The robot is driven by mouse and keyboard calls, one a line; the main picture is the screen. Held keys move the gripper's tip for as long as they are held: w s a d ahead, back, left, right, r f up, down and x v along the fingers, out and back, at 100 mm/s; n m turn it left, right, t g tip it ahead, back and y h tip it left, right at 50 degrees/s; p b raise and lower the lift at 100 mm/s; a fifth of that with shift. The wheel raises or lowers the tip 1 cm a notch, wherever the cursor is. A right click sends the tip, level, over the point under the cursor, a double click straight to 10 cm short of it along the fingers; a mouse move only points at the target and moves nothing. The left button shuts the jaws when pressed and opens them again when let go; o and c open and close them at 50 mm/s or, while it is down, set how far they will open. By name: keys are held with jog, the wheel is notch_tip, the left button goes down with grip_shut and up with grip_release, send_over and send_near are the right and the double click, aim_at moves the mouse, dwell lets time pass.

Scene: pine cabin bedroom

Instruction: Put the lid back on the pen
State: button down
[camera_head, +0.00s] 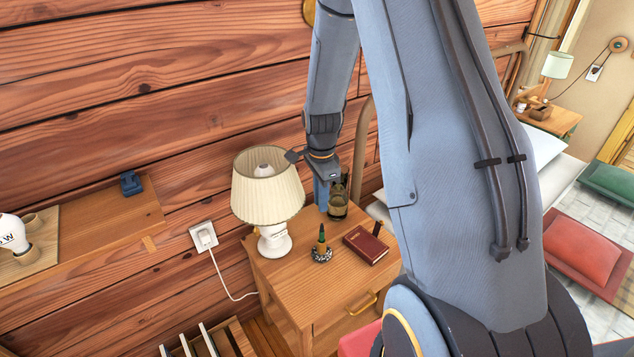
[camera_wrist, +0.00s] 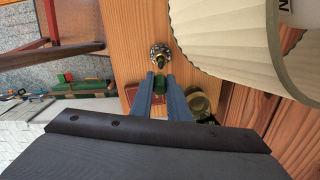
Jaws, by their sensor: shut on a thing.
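The pen (camera_head: 321,241) stands upright in a round speckled holder (camera_head: 321,256) on the nightstand, green towards its tip. In the wrist view the pen (camera_wrist: 158,62) points up towards the camera, just beyond my fingertips. My gripper (camera_wrist: 160,80) is shut on a small dark green piece, which looks like the lid (camera_wrist: 160,86). In the head view my gripper (camera_head: 321,196) hangs pointing down behind the pen, between the lamp and an olive-coloured vessel. The lid cannot be made out in the head view. The lid and the pen look apart.
A lamp with a pleated cream shade (camera_head: 268,187) stands close left of my gripper. The olive vessel (camera_head: 338,206) is close on the right. A dark red book (camera_head: 366,245) lies on the nightstand (camera_head: 290,290). The nightstand's front part is clear.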

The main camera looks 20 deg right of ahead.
jog(key=shift+w+d+r+m, duration=0.15)
jog(key=shift+w+m, duration=0.05)
jog(key=shift+m, duration=0.1)
jog(key=shift+f+b, duration=1.55)
jog(key=shift+f, duration=0.65)
jog(key=shift+f+b, duration=0.45)
jog(key=shift+f, duration=0.5)
jog(key=shift+f+p, duration=0.15)
jog(key=shift+p, duration=0.2)
jog(key=c, duration=1.1)
grip_release()
jog(key=shift+r+p, duration=2.3)
jog(key=shift+r, duration=1.25)
